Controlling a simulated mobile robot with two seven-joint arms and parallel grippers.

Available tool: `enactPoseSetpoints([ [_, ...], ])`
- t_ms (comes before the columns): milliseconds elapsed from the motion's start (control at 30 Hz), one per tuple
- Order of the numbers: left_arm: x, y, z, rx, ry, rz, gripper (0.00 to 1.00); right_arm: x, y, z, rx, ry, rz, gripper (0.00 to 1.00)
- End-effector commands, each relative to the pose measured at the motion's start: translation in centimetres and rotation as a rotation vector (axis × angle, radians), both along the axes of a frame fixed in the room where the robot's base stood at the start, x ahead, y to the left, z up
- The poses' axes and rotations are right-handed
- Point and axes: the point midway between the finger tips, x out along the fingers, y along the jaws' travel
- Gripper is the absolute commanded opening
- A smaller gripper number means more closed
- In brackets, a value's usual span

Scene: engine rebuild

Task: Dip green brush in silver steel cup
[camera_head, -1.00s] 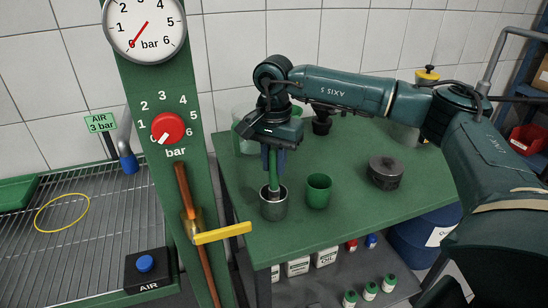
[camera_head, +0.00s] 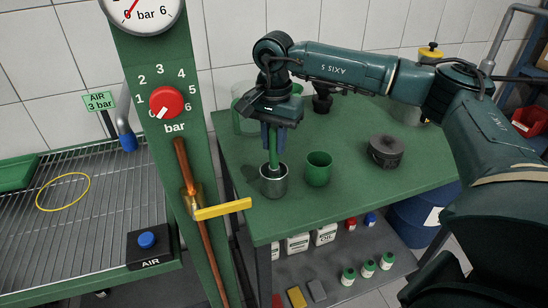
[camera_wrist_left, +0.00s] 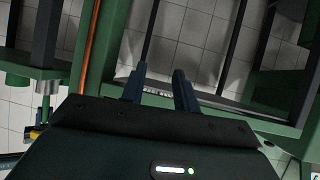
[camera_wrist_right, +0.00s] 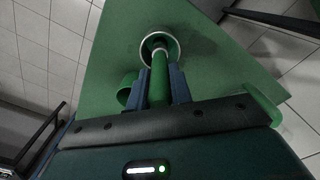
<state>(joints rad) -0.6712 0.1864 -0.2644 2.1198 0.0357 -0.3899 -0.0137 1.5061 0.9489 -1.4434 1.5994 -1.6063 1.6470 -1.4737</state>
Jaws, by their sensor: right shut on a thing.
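My right gripper (camera_head: 273,137) is shut on the green brush (camera_head: 274,152) and holds it upright, bristle end down. The brush's lower end is at the mouth of the silver steel cup (camera_head: 274,185), inside its rim; how deep the tip reaches is hidden. In the right wrist view the green brush handle (camera_wrist_right: 159,82) runs between my fingers to the steel cup's round rim (camera_wrist_right: 146,42). My left gripper (camera_wrist_left: 158,80) shows only in the left wrist view, with its fingers apart and nothing between them.
A green cup (camera_head: 318,169) stands close to the right of the steel cup. A dark round part (camera_head: 385,150) sits farther right on the green table (camera_head: 340,205). A green post with a red dial (camera_head: 167,103) and yellow lever (camera_head: 222,209) stands to the left.

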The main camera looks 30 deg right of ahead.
Motion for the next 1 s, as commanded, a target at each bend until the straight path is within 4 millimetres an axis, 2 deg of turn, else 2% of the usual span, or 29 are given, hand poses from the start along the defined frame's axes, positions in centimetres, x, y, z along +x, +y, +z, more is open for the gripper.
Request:
enactPoseSetpoints([
  [33,0.0,0.1,0.4,0.002,0.005,0.004,0.30,0.0,0.0,0.8,0.001,-0.001,0.000,0.00],
  [1000,-0.6,2.1,1.5,0.041,0.092,0.064,0.30,0.0,0.0,8.6,0.001,-0.002,0.000,0.00],
])
